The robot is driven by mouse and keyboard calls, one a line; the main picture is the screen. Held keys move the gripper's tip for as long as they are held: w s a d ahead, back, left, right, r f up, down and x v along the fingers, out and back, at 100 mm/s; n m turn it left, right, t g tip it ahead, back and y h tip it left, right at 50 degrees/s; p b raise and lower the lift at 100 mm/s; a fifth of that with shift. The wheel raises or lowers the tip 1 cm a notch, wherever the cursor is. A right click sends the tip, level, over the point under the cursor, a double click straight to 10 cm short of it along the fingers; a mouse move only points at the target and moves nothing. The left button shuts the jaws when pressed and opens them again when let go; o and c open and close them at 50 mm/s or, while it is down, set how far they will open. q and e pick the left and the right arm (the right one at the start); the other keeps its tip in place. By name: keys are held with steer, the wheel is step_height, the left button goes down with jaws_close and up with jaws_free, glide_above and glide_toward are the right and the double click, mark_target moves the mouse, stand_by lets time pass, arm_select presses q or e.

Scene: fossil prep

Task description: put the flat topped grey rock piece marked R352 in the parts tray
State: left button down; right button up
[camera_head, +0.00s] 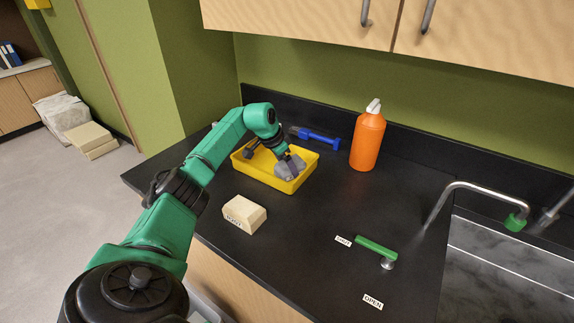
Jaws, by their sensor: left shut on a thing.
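My left gripper (281,154) reaches down over the yellow parts tray (265,181) and is shut on a grey rock piece (289,168). The rock is at the right part of the tray, inside its outline. I cannot tell whether it touches the tray floor. No R352 mark can be read on it from here, and my gripper covers part of it. My right gripper is not in view.
A cream block (244,214) with a label stands in front of the tray. A blue-handled tool (318,138) lies behind it, near an orange bottle (368,138). A green lever (376,248), labels, and a sink (510,265) with a tap are at right.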

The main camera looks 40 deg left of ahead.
arm_select(q)
jaws_free()
steer(key=b+v, duration=0.1)
steer(key=v, duration=1.1)
steer(key=shift+s+b, duration=0.15)
steer(key=shift+b, duration=0.15)
steer(key=shift+r, duration=0.2)
